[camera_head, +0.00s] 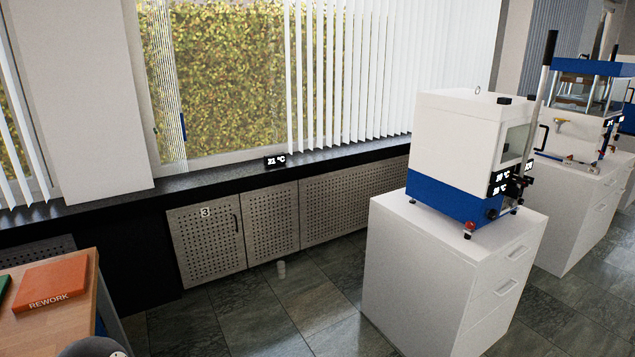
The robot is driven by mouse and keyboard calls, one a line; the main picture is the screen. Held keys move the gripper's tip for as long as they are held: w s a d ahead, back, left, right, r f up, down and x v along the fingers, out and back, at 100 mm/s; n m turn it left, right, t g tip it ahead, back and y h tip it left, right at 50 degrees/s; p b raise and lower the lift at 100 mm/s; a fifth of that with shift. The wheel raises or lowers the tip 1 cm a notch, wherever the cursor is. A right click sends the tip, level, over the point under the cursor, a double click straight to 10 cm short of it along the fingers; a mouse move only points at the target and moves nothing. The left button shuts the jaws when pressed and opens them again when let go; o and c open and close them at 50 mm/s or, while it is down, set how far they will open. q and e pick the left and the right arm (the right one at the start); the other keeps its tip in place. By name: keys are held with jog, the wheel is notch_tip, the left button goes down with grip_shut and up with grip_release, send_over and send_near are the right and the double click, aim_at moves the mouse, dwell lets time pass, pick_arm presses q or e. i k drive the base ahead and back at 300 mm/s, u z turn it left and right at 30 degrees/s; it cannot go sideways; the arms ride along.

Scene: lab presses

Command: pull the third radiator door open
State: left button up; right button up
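The radiator door marked 3 (208,250) is a grey perforated panel under the window sill, left of centre. It appears closed, flush with the panels beside it. A dark vertical handle (236,223) is near its right edge. Neither of my grippers is in view. A dark grey rounded part at the bottom left edge looks like a piece of my arm, far from the door.
More perforated panels (330,207) continue rightward. A white cabinet (430,275) with a blue-and-white press (455,150) stands right. A table with a red REWORK tray (50,281) is at left. Floor before the door is mostly clear.

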aim_at(208, 239)
jog(key=u, duration=0.15)
jog(key=i, duration=1.6)
jog(key=u, duration=0.7)
jog(key=i, duration=1.4)
jog(key=u, duration=0.6)
jog(key=i, duration=0.85)
jog(key=u, duration=0.25)
